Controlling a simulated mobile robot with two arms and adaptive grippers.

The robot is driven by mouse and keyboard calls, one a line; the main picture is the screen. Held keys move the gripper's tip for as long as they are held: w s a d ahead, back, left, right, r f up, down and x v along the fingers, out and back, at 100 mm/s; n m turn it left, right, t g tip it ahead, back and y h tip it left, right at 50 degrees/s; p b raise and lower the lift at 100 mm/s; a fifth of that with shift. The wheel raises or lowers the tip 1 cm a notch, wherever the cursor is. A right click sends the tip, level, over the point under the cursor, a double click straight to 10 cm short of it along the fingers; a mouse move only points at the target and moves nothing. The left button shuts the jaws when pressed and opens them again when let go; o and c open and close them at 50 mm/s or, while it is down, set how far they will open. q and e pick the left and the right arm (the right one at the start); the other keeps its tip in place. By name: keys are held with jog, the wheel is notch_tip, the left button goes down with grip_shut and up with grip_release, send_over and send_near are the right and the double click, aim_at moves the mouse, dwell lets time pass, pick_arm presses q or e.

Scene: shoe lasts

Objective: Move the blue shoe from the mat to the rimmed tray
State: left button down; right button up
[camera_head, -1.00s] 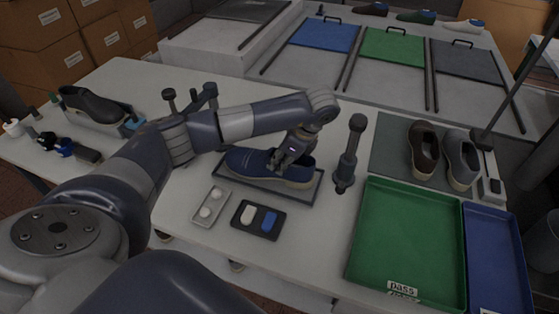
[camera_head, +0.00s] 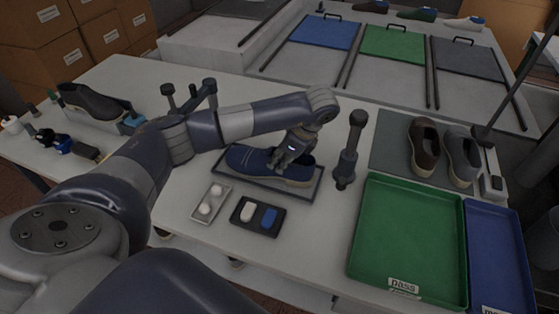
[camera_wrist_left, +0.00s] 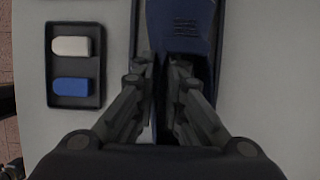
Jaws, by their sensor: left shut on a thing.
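The blue shoe (camera_head: 246,159) has a pale sole and lies lengthwise within the outline of the dark grey rimmed tray (camera_head: 307,197) in the middle of the table. My left gripper (camera_head: 285,163) is shut on the shoe near its opening, with the hand above the heel half. In the left wrist view the shoe (camera_wrist_left: 180,30) runs up between and beyond the fingers (camera_wrist_left: 160,75). I cannot tell whether the sole rests fully on the tray. The grey mat (camera_head: 390,145) at the right holds a brown shoe and a grey shoe.
A dark post (camera_head: 349,150) stands close right of the rimmed tray. A small black holder (camera_head: 240,222) and a light dish (camera_head: 222,192) lie in front. A green tray (camera_head: 410,240) and a blue tray (camera_head: 495,250) fill the right front. A dark shoe (camera_head: 92,102) stands far left.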

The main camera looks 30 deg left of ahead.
pick_arm(q)
jog(key=c, duration=1.6)
grip_release()
jog(key=v, duration=1.2)
